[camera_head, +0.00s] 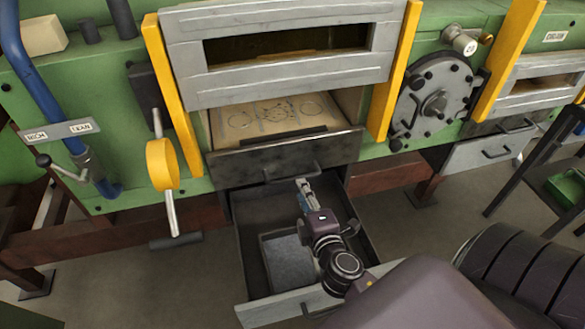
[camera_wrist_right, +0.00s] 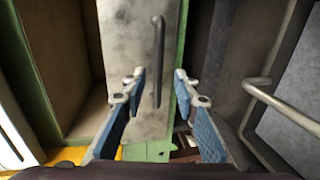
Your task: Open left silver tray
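The left silver tray (camera_head: 256,314) is pulled out toward me from under the left furnace, with its pale silver front edge nearest me. Its dark inside shows, with a grey flat-bottomed insert (camera_head: 287,262) in it. My right gripper (camera_head: 303,186) is above the open tray, near the dark front panel above it. In the wrist view my right gripper (camera_wrist_right: 158,85) has its two blue-padded fingers apart, with a grey panel and dark bar handle (camera_wrist_right: 158,60) beyond them. Nothing is seen held. My right arm hides part of the tray's front. My left gripper is out of view.
Above the tray is a dark-fronted drawer (camera_head: 235,163) with a handle, under a raised grey furnace door (camera_head: 185,62). A yellow-handled lever (camera_head: 161,165) hangs at left. Another silver tray (camera_head: 478,152) is shut at right. Floor shows left of the open tray.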

